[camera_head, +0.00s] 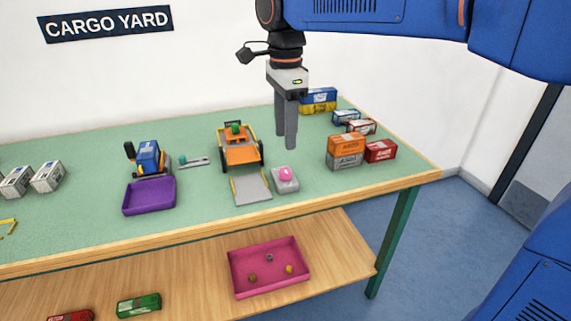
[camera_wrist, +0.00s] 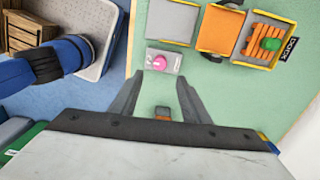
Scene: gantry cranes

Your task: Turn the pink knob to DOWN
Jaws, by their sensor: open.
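The pink knob (camera_head: 286,174) sits on a small grey box (camera_head: 287,187) on the green table top, just right of the grey ramp. It also shows in the wrist view as a pink knob (camera_wrist: 160,62) on its light grey base (camera_wrist: 172,67). My gripper (camera_head: 288,146) hangs above the table, up and behind the knob in the head view, with nothing between its fingers. In the wrist view my gripper (camera_wrist: 163,82) is open, its two fingers apart, with the knob beyond the fingertips. The knob's markings are too small to read.
An orange wheeled vehicle (camera_head: 239,147) with a grey ramp (camera_head: 251,188) stands left of the knob. Orange, grey and red boxes (camera_head: 347,146) stand to its right. A purple tray (camera_head: 149,196) is further left. A pink tray (camera_head: 233,272) lies on the lower shelf.

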